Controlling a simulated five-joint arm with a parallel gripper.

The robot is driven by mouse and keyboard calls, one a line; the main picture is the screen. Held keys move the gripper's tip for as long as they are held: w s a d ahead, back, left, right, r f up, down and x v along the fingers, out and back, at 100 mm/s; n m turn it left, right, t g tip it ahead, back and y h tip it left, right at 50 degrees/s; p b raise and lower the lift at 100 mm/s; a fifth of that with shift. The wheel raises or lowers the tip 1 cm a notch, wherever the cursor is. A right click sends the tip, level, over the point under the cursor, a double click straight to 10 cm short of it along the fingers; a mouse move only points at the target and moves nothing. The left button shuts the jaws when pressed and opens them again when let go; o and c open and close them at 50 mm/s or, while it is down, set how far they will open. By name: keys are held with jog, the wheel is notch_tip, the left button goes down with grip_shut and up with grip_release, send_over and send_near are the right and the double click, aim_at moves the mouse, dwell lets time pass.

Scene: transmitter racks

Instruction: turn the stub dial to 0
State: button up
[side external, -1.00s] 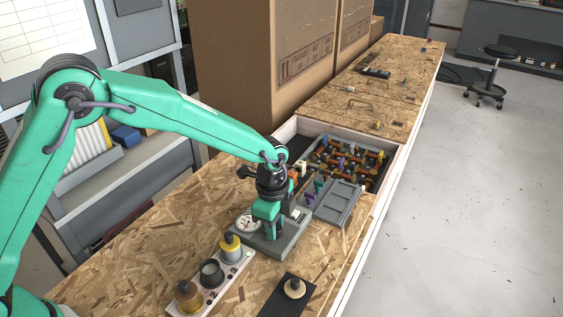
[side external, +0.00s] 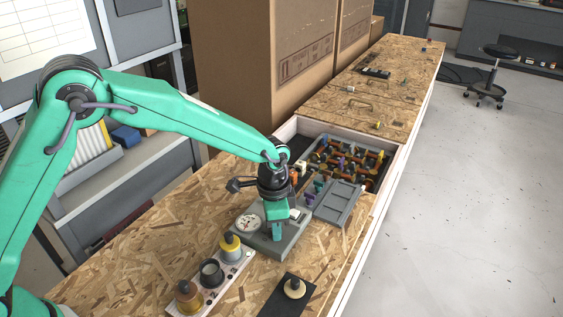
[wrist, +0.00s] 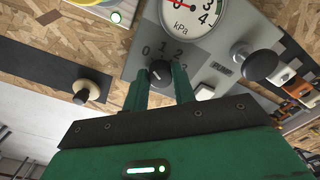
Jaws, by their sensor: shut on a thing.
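The stub dial (wrist: 160,72) is a small black knob on a grey plate, with the numbers 0, 1, 2 and 3 around it. My gripper (wrist: 163,78) has its two green fingers on either side of the dial and is shut on it. A small light mark shows on the dial; which number it points to is hard to tell. The dial sits on a grey box (side external: 292,246) in the side view, where my gripper (side external: 277,236) reaches down and hides it. A round white kPa gauge (wrist: 193,14) is beside the dial; it also shows in the side view (side external: 247,223).
A black plunger knob (wrist: 262,64) stands near a label reading PUMP. A white strip with several round knobs (side external: 210,273) lies in front of the box. A black plate with a cream knob (side external: 294,289) lies at the front right. A parts tray (side external: 345,165) is behind.

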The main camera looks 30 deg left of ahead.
jog(key=shift+s+d, duration=0.1)
jog(key=shift+d, duration=0.05)
jog(key=o, duration=1)
jog(key=shift+r, duration=0.1)
jog(key=shift+r, duration=3.85)
jog(key=shift+r, duration=0.1)
